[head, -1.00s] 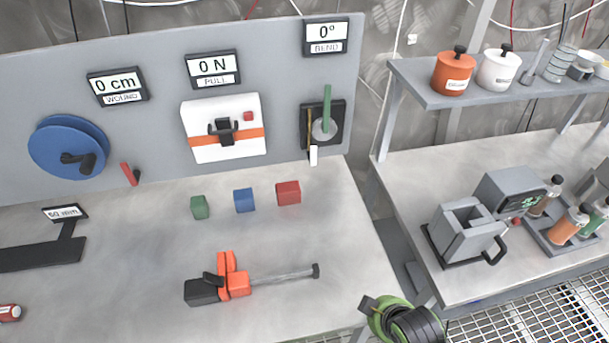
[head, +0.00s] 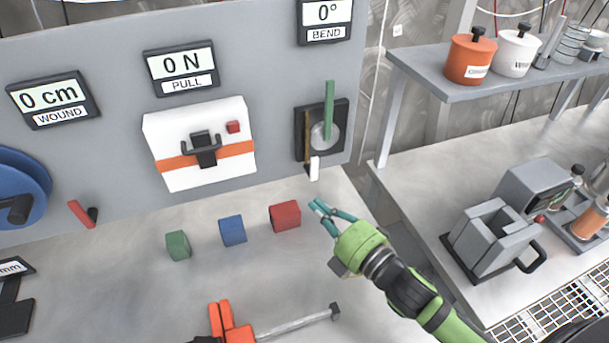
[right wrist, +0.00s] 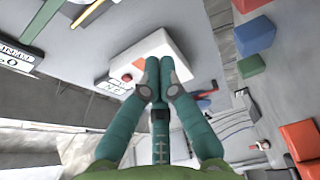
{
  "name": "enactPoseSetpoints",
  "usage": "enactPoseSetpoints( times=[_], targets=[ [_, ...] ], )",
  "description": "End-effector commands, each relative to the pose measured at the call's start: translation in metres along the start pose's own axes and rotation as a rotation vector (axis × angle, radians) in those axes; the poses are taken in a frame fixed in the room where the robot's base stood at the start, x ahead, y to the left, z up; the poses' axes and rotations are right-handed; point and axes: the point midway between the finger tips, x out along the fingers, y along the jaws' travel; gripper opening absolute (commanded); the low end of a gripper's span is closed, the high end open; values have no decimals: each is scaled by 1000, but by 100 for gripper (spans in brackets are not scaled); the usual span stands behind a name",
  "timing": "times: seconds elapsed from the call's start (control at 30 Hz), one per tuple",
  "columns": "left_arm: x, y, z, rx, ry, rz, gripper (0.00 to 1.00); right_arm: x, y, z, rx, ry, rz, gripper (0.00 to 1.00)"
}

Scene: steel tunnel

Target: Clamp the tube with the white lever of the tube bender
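The tube bender (head: 340,115) is a dark plate with a round grey disc on the upright panel. A green lever (head: 329,110) stands upright on it. A thin brownish tube (head: 307,135) runs vertically along its left side. The small white lever (head: 314,168) hangs at the plate's lower edge. My right gripper (head: 316,205) is just below the white lever, apart from it. Its teal fingers converge at the tips and hold nothing. The right wrist view also shows the fingers together (right wrist: 158,68), with the green lever (right wrist: 48,22) at upper left. My left gripper is out of view.
Green (head: 178,246), blue (head: 232,230) and red (head: 285,216) blocks stand on the bench left of my right gripper. A white box (head: 200,145) with an orange band is on the panel. The BEND display (head: 325,20) reads 0°. A side bench holds grey equipment (head: 490,238).

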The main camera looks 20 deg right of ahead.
Motion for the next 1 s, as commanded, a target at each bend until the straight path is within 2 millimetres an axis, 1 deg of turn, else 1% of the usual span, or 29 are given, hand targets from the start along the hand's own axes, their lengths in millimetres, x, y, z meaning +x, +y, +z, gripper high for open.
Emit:
enactPoseSetpoints(
  times=[0.07, 0.17, 0.27, 0.33, 0.47, 0.7, 0.77, 0.8, 0.9, 1.0],
  targets=[
    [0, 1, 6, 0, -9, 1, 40, 0, 0, 0, 2, -1, -1, 0],
    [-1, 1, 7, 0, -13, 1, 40, 1, 0, 0, 3, -2, -1, 0],
    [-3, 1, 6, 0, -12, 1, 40, 7, 1, 1, 4, -3, -2, 0],
    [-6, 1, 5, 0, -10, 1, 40, 14, 2, 1, 5, -3, -1, 0],
    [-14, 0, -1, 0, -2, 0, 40, 37, 4, 1, 6, -4, 1, 0],
    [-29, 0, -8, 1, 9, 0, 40, 89, 3, 1, 7, -4, -1, 0],
    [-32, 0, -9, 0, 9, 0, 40, 101, 3, 1, 7, -3, -1, 0],
    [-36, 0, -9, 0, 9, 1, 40, 101, 2, 6, 4, -5, -6, 0],
    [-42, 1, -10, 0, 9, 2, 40, 93, 1, 22, 3, -4, -7, 0],
    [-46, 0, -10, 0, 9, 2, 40, 89, 0, 31, 4, -3, -6, 0]
  ],
)
